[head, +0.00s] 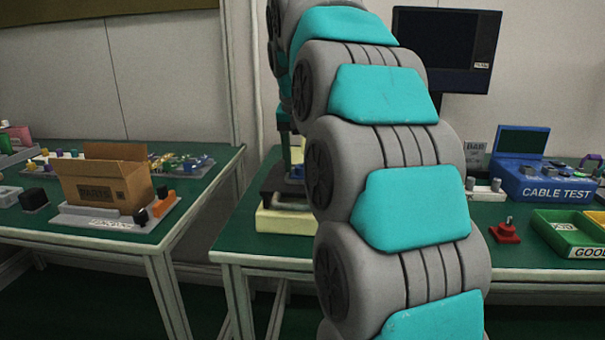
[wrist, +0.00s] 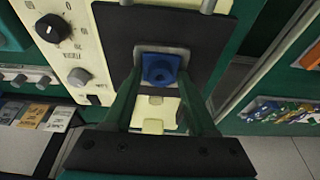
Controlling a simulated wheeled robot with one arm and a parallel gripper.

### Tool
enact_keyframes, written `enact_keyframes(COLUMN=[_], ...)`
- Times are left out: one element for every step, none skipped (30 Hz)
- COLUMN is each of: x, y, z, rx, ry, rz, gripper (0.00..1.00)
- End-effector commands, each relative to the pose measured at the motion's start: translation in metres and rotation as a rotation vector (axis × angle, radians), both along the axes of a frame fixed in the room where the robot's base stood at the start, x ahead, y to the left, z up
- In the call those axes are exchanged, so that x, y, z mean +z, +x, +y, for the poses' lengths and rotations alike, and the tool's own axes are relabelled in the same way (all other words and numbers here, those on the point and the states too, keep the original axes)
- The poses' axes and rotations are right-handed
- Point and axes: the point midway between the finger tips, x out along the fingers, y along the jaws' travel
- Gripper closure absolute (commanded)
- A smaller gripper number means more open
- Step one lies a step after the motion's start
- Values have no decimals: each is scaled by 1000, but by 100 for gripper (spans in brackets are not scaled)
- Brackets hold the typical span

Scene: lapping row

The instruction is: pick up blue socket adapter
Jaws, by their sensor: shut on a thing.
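The blue socket adapter (wrist: 160,68) is in the upper middle of the wrist view, a small blue block with a dark round opening. It sits at a pale grey seat on the black plate (wrist: 117,35) of a cream machine; I cannot tell whether it is clear of the seat. My gripper (wrist: 160,78) has its two green fingers on either side of the adapter, shut on it. In the head view my arm covers most of the machine, and the gripper and adapter cannot be made out.
Head view: a cardboard box (head: 103,178) stands on the left table; a blue cable tester (head: 548,182), a green tray (head: 570,232) and a red piece (head: 505,231) are on the right table. A gap separates the tables.

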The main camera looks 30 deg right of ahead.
Motion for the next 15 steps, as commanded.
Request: enact_keyframes(x=[0, 0, 0, 0, 0, 0, 0, 0, 0, 0, 0, 0, 0, 0, 0], y=[0, 0, 0, 0, 0, 0, 0, 0, 0, 0, 0, 0, 0, 0, 0], z=[0, 0, 0, 0, 0, 0, 0, 0, 0, 0, 0, 0, 0, 0, 0], rx=[0, 0, 0, 0, 0, 0, 0, 0, 0, 0, 0, 0, 0, 0, 0], ry=[0, 1, 1, 1, 1, 1, 1, 0, 1, 1, 1, 1, 1, 0, 0], rz=[0, 1, 1, 1, 1, 1, 1, 0, 1, 1, 1, 1, 1, 0, 0], gripper=[84, 87, 92, 95, 98, 100, 100, 100, 100, 100, 100, 100, 100, 100, 100])
